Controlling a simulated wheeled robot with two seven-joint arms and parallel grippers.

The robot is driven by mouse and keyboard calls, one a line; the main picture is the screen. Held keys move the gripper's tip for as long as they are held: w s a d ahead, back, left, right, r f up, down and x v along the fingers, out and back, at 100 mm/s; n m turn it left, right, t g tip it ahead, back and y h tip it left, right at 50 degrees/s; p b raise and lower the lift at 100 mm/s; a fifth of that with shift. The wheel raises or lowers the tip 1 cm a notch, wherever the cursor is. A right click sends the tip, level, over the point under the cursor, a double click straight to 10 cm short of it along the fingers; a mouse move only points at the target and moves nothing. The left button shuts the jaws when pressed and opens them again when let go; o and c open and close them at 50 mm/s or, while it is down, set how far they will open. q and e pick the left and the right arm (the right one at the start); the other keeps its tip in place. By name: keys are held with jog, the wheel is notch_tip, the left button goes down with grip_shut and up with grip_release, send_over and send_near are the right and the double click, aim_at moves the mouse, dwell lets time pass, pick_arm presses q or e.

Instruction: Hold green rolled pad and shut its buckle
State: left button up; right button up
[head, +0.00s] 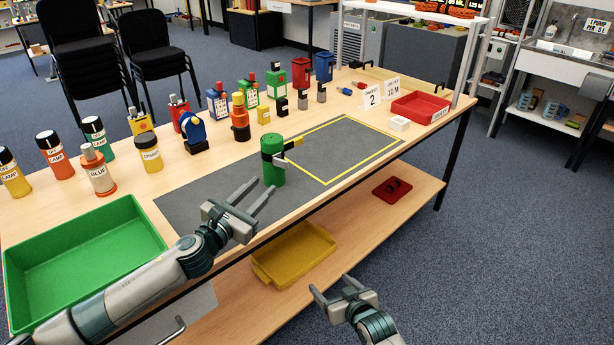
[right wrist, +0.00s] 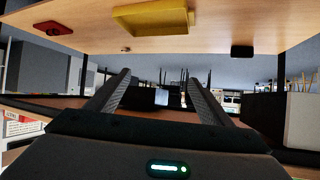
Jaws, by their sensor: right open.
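The green rolled pad (head: 274,174) stands upright on the grey mat near the table's front edge. A black strap (head: 270,155) goes around it, and a yellow buckle part (head: 294,143) sticks out to the right near its top. I cannot tell from here whether the buckle is shut. My left gripper (head: 261,188) is open and empty, just in front and to the left of the pad, with its fingers pointing toward it. My right gripper (head: 330,283) is open and empty, low in front of the table; its fingers also show in the right wrist view (right wrist: 158,88).
A green tray (head: 140,215) stands at the table's left. Several labelled bottles and small holders line the back. A yellow outline (head: 375,158) marks clear mat right of the pad. A red tray (head: 446,107) is at the far right. The lower shelf holds a yellow tray (head: 262,273).

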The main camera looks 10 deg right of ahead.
aim_at(277, 147)
jog(key=w+a+r+t+y, duration=0.1)
jog(key=w+a+r, duration=0.1)
jog(key=r, duration=0.8)
jog(key=w+a+r+n+t+y, duration=0.1)
jog(key=w+r, duration=0.4)
jog(key=r, duration=0.6)
jog(key=w+a+r+n+t+y, duration=0.1)
jog(key=w+a+r+t, duration=0.1)
jog(key=r, duration=0.9)
jog(key=shift+w+a+t+y, duration=0.4)
jog(key=shift+w+a, duration=0.1)
jog(key=shift+w, duration=0.25)
jog(key=shift+w, duration=0.2)
jog(key=x, duration=1.7)
jog(key=shift+a, duration=0.1)
jog(key=c, duration=1.3)
jog(key=shift+o, duration=0.2)
